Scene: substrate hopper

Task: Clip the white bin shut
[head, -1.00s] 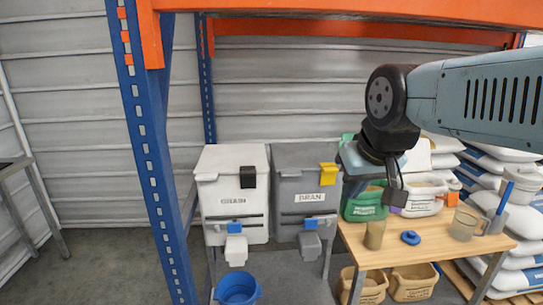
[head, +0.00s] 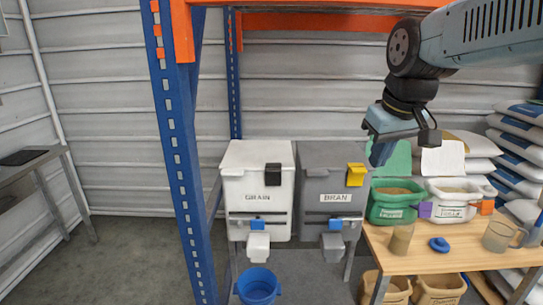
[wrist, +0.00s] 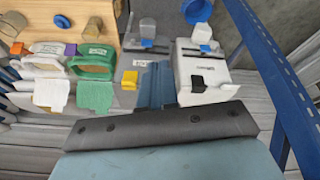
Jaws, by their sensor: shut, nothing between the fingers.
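The white bin (head: 240,203), labelled GRAIN, stands under the orange shelf beam with its lid (head: 247,155) down. A black clip (head: 273,175) sits at the lid's front right edge; I cannot tell whether it is fastened. In the wrist view the white bin (wrist: 219,75) and its black clip (wrist: 197,81) appear upside down, just right of my fingers. My gripper (head: 380,155) is shut and empty, pointing down, in the air right of the grey bin and in front of the green container. It also shows in the wrist view (wrist: 157,85).
The grey BRAN bin (head: 322,206) with a yellow clip (head: 356,175) stands between my gripper and the white bin. A blue post (head: 178,150) rises left. A blue bucket (head: 258,287) is below. The wooden table (head: 465,258) holds a blue object and cups.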

